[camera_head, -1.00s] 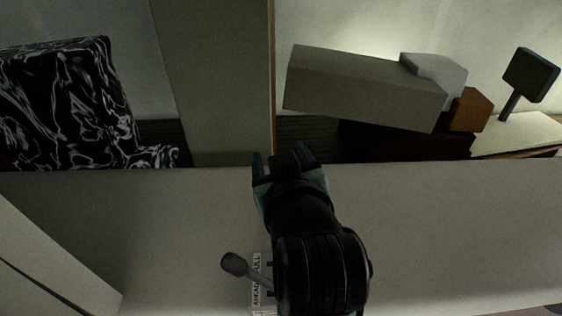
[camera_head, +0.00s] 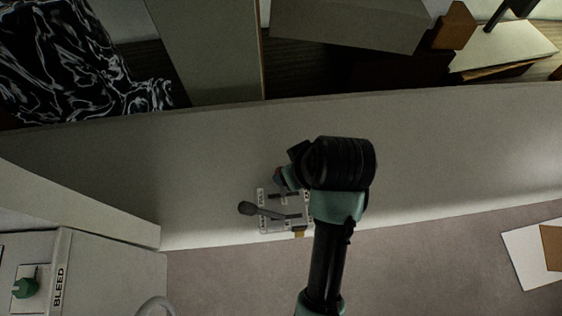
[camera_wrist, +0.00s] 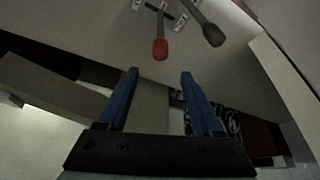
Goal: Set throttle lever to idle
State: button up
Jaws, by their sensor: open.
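A grey-knobbed lever (camera_head: 247,208) on a labelled plate (camera_head: 265,229) leans left on the pale console in the head view. The wrist view shows this grey-knobbed lever (camera_wrist: 213,36) beside a red-knobbed lever (camera_wrist: 160,48); I cannot tell from markings which is the throttle. The red knob is not visible in the head view, where my arm covers part of the plate. My gripper (camera_wrist: 160,72) is open and empty, its blue fingers apart. The red knob lies just beyond the fingertips in the wrist picture, with no visible contact. In the head view my gripper (camera_head: 281,177) is just above the plate, partly hidden.
A panel marked BLEED with a green knob (camera_head: 25,288) is at lower left. A pale upright post (camera_head: 205,50) and a black-and-white patterned seat (camera_head: 70,60) stand behind the console. The console top right of my arm is clear.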

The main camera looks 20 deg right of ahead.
jog(key=p+x, duration=0.1)
jog(key=x, duration=1.1)
grip_shut()
dwell(1.1)
